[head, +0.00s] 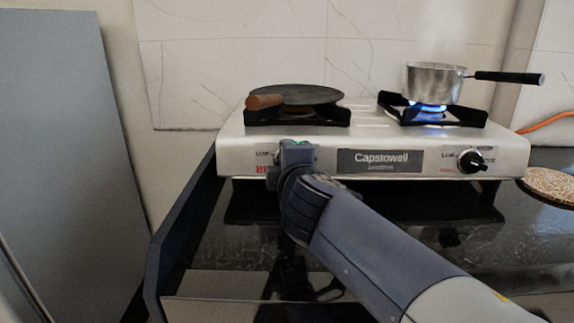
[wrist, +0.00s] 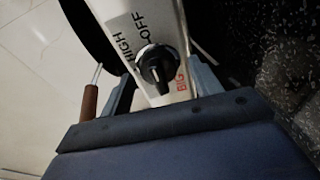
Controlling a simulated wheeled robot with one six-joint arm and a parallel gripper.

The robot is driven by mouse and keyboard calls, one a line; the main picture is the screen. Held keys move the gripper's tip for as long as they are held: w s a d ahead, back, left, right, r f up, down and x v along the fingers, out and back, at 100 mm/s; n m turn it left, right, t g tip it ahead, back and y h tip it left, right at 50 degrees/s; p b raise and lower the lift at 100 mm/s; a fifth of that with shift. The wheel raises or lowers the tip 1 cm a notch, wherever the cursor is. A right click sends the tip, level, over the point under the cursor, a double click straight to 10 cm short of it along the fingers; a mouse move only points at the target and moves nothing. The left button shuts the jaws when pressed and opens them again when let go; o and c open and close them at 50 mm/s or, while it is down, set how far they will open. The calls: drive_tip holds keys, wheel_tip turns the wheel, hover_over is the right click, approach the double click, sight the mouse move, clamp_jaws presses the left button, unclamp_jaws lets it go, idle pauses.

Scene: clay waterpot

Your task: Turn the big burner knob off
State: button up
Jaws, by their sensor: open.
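The big burner knob (wrist: 157,66) is black and round with a raised grip, on the stove's metal front panel. In the wrist view red "BIG" lettering is beside it, and "HIGH" and "OFF" are printed near it. Its exact setting is hard to read. My gripper (wrist: 163,80) is open, with one finger on each side of the knob; I cannot tell whether they touch it. In the head view my gripper (head: 296,152) covers the left end of the panel and hides this knob. The stove (head: 340,126) stands on a dark glossy counter.
A flat dark pan (head: 305,94) with a wooden handle sits on the left burner; no flame shows there. A steaming saucepan (head: 434,84) sits over a blue flame on the right burner. The other knob (head: 472,160) is at right. A round woven mat (head: 552,185) lies far right.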

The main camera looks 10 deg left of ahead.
drive_tip(key=shift+s, duration=0.1)
drive_tip(key=p+v, duration=0.2)
drive_tip(key=v, duration=0.8)
drive_tip(key=shift+s+d, duration=0.2)
drive_tip(key=shift+s, duration=0.1)
drive_tip(key=shift+w, duration=0.1)
drive_tip(key=b+x, duration=0.1)
drive_tip(key=x, duration=0.9)
drive_tip(key=shift+w+a+b, duration=0.2)
drive_tip(key=shift+w+b, duration=0.15)
drive_tip(key=shift+b, duration=0.05)
drive_tip(key=shift+s, duration=0.15)
